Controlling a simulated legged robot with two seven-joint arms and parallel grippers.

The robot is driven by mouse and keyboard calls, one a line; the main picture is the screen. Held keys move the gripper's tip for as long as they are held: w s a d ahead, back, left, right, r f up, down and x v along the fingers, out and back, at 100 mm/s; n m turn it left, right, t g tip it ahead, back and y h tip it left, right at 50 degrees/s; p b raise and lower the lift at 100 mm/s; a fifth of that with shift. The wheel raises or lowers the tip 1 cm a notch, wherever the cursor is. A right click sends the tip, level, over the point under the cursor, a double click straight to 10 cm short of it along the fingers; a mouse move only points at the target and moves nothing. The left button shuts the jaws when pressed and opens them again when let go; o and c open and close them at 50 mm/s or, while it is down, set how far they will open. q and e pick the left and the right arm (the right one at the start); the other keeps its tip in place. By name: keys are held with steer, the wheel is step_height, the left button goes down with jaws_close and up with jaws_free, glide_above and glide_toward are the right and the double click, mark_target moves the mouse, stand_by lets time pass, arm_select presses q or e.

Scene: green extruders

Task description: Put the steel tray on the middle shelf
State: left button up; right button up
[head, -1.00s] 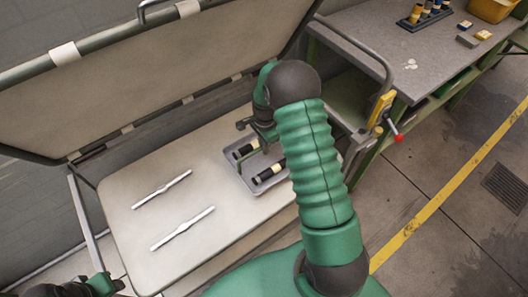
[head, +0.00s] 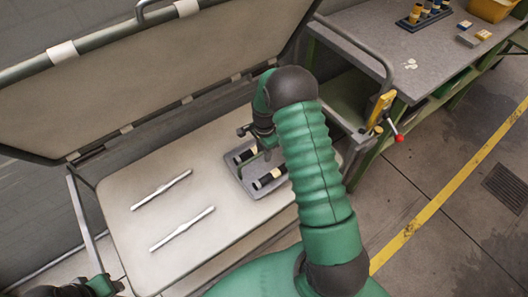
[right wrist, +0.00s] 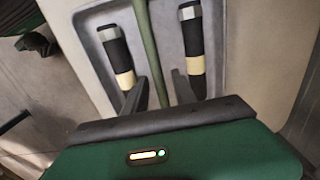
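The steel tray (head: 243,181) lies on the pale flat surface and carries two dark cylinders with cream bands and metal ends. It also fills the middle of the right wrist view (right wrist: 215,22), where its green bar handle (right wrist: 146,30) runs down across it. My right gripper (head: 266,153) is low over the tray. In the right wrist view its two dark fingers (right wrist: 160,85) stand apart, one on each side of the handle, with gaps showing. My left gripper (head: 88,288) is at the lower left edge; its fingers are hidden. I cannot tell which surface is the middle shelf.
Two white bars (head: 183,228) lie left of the tray on the pale surface (head: 135,225). A large raised lid (head: 150,70) leans behind. A grey workbench (head: 385,50) at the right holds cylinders in a rack, small blocks and a yellow bin (head: 492,9).

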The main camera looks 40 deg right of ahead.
step_height(320, 180, up, 12)
steer(key=p, duration=0.2)
steer(key=s+a+r+n+t, duration=0.1)
steer(key=s+a+r+n, duration=0.1)
steer(key=s+a+n, duration=0.4)
steer(key=s+a+r+n+t, duration=0.1)
steer(key=s+a+r+n, duration=0.2)
steer(key=s+a+n, duration=0.4)
steer(key=a+n, duration=0.6)
steer(key=a, duration=0.2)
steer(key=shift+t, duration=0.3)
steer(key=shift+d, duration=0.1)
